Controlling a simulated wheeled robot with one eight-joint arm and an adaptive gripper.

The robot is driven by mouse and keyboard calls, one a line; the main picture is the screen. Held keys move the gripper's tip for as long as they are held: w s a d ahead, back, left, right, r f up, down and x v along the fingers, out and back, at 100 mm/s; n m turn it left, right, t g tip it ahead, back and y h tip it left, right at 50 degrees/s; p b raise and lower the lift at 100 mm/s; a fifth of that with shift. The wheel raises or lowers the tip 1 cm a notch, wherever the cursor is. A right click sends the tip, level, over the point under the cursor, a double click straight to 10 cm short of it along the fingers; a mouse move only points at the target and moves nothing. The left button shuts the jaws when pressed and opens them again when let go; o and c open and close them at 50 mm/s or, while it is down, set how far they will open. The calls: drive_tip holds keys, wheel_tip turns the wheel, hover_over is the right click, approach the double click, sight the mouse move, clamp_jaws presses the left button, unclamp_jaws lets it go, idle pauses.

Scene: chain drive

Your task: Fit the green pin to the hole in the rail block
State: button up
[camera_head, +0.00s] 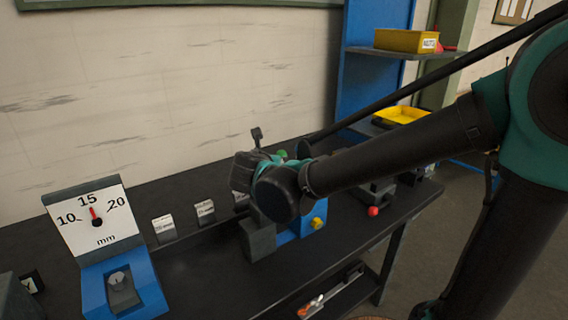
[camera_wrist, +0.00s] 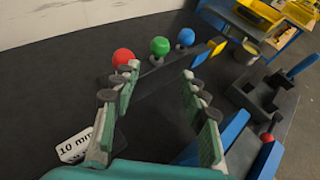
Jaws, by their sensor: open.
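The green pin (camera_wrist: 159,46) shows in the wrist view as a round green head on a dark holder, between a red-headed pin (camera_wrist: 123,57) and a blue-headed pin (camera_wrist: 186,37). My gripper (camera_wrist: 160,88) is open and empty; its two teal fingers point toward the pins, with the green head beyond and between the tips. A gap of dark bench shows between the fingers. In the head view my gripper's fingers are mostly hidden by my arm. The pin shafts are hidden. I cannot tell for certain which block is the rail block, and no hole shows clearly.
A blue dial stand (camera_head: 118,285) reading near 15 mm stands at the left of the dark bench. Small white labels stand along it. A grey block (camera_head: 258,240) and a blue block with a yellow knob (camera_head: 317,222) stand below my wrist. A dark fixture (camera_wrist: 262,100) is at right.

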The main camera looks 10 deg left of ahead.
drive_tip(key=x, duration=1.4)
drive_tip(key=shift+w, duration=0.2)
drive_tip(key=shift+c, duration=0.2)
clamp_jaws()
